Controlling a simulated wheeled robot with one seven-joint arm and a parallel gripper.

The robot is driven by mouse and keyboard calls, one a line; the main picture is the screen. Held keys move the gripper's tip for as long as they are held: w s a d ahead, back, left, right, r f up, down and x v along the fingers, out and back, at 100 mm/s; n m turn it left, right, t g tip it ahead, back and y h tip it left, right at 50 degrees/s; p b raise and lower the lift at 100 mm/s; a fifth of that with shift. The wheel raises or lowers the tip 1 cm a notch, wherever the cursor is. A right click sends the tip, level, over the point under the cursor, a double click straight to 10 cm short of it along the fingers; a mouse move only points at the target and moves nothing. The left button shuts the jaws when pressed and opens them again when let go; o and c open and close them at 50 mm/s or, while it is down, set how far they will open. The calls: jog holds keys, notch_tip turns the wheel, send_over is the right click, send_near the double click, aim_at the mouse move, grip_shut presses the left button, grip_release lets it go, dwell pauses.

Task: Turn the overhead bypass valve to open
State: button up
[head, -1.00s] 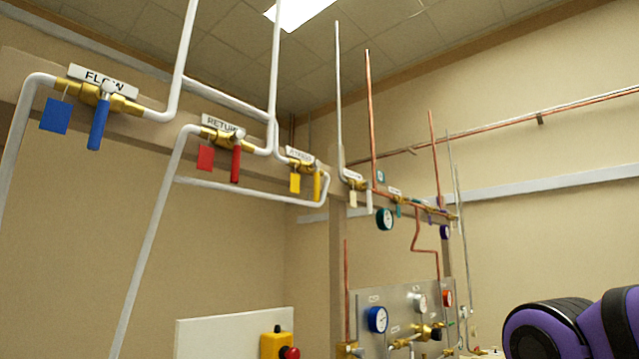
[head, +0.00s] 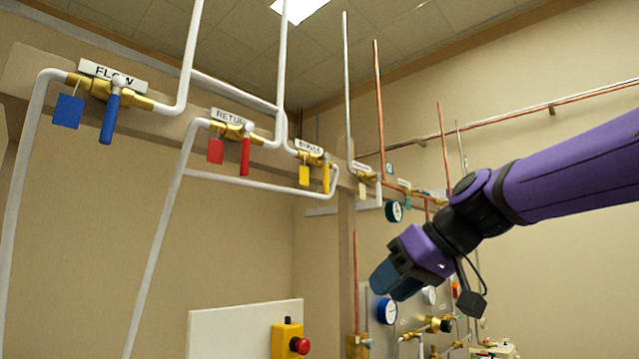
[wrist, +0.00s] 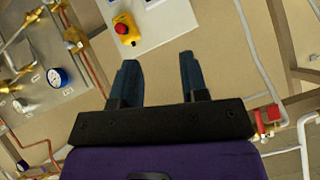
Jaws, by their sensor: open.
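The bypass valve (head: 311,155) is a brass valve on white pipe under a plate that reads like BYPASS. Its yellow lever (head: 326,178) hangs straight down, across the pipe, beside a yellow tag (head: 304,175). My gripper (head: 383,282) is below and to the right of the lever in the head view, apart from it, with nothing between its fingers. In the wrist view my gripper (wrist: 158,75) shows two dark blue fingers spread apart, pointing at the wall. The yellow lever cannot be made out in the wrist view.
To the left are the flow valve with its blue lever (head: 109,118) and the return valve with its red lever (head: 245,156). A yellow box with a red button (head: 289,342) is on a white panel below. Gauges (head: 387,310) and copper pipes stand behind my gripper.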

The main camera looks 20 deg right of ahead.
aim_at(326, 174)
jog(key=w+d+r+n+t+y, duration=0.1)
jog(key=w+r+n+t+y, duration=0.15)
jog(key=w+r, duration=0.7)
jog(key=w+d+r+n+t+y, duration=0.1)
jog(key=w+r+n+t+y, duration=0.15)
jog(key=w+r, duration=0.65)
jog(key=w+a+r, duration=0.1)
jog(key=a, duration=0.1)
jog(key=w+a+r, duration=0.1)
jog(key=w+a, duration=0.3)
jog(key=shift+a+r, duration=0.35)
jog(key=shift+r, duration=0.05)
grip_shut()
